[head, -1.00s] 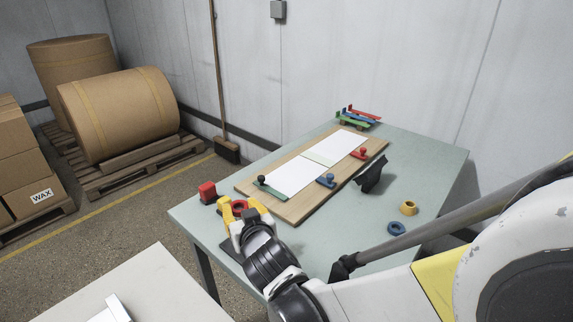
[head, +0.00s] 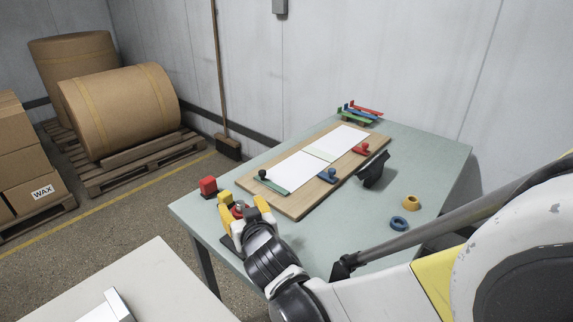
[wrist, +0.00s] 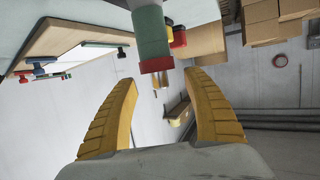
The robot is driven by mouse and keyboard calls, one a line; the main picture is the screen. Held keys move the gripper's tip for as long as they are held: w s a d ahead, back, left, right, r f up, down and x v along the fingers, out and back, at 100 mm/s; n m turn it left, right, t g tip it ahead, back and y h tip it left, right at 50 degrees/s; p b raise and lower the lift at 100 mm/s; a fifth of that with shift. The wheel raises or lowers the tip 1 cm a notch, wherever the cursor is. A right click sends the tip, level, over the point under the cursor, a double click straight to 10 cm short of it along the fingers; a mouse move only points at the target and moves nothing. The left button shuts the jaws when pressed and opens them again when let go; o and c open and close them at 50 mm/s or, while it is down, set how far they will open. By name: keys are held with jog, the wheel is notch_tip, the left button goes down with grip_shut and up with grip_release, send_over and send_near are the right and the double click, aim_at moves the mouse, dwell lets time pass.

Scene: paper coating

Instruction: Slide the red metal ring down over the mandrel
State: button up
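In the wrist view a thick column, likely the mandrel (wrist: 151,30), runs in from the top edge, grey and then green. At its near end is a red band, which looks like the red ring (wrist: 156,64). I cannot tell how far down over the column it sits. In the head view my gripper (head: 244,204) is at the table's near left corner. A little red (head: 237,212) shows between its fingers; the mandrel is mostly hidden there.
A red block (head: 208,186) and a yellow block (head: 225,196) stand close beyond my gripper. A wooden board (head: 286,203) with white sheets and coloured handled tools lies mid-table. A blue ring (head: 399,223) and a yellow ring (head: 411,202) lie at the right.

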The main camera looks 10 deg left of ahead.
jog(key=shift+s+d, duration=0.1)
jog(key=v, duration=1.1)
jog(key=shift+s+d, duration=0.25)
jog(key=shift+s, duration=0.05)
jog(key=shift+r, duration=0.1)
jog(key=w+d+m+h, duration=0.2)
jog(key=d+h, duration=0.1)
jog(key=d, duration=0.7)
jog(key=w+d+m+h, duration=0.2)
jog(key=d+h, duration=0.1)
jog(key=d, duration=0.6)
jog(key=s+d+f+m+g+h, duration=0.1)
jog(key=s+d+g, duration=0.1)
jog(key=s+d, duration=0.3)
jog(key=s+d+f+m+g+h, duration=0.1)
jog(key=s+d, duration=0.4)
jog(key=d, duration=0.8)
jog(key=shift+s+f+m+g, duration=0.25)
jog(key=shift+m+g, duration=0.35)
jog(key=shift+g, duration=0.2)
